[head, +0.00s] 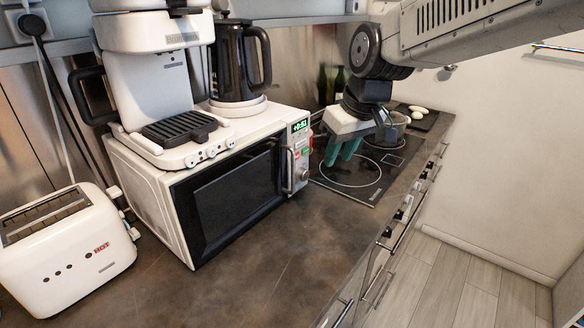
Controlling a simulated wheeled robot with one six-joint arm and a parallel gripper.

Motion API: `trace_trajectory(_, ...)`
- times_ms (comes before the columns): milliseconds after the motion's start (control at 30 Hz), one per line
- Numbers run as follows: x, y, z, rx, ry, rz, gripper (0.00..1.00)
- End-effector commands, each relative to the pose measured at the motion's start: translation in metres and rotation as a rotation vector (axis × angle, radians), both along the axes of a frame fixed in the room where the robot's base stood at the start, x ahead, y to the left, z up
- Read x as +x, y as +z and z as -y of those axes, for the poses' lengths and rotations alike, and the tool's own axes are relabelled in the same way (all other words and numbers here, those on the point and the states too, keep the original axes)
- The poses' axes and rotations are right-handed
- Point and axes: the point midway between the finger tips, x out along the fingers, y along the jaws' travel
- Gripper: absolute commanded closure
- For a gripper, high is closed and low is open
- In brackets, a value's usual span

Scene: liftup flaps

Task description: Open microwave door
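The white microwave (152,201) stands on the dark counter, its dark-glass door (236,195) facing right and toward the front. The door looks shut. Its upright handle (287,171) is at the door's right edge, beside the control panel (300,155) with a lit green display. My gripper (362,147) hangs over the cooktop, to the right of the handle and apart from it. Its teal fingers point down and look spread, with nothing seen between them. Part of the fingers is hidden by the gripper body.
A white coffee maker (150,75) and a black kettle (236,62) stand on top of the microwave. A white toaster (65,252) is at the left front. A pot (397,119) and dark bottles (340,80) are behind my gripper. The counter before the door is clear.

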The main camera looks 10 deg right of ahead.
Motion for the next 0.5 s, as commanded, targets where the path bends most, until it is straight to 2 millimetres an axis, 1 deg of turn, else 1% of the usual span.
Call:
trace_trajectory(33,0.02,-0.007,-0.015,0.004,0.034,0.009,0.68)
trace_trajectory(100,0.043,-0.014,-0.031,0.008,0.073,0.03,0.68)
trace_trajectory(200,0.066,-0.022,-0.049,0.011,0.113,0.055,0.68)
trace_trajectory(300,0.08,-0.027,-0.061,0.015,0.137,0.071,0.68)
trace_trajectory(433,0.088,-0.034,-0.068,0.016,0.149,0.077,0.68)
trace_trajectory(500,0.091,-0.042,-0.07,0.016,0.15,0.077,0.68)
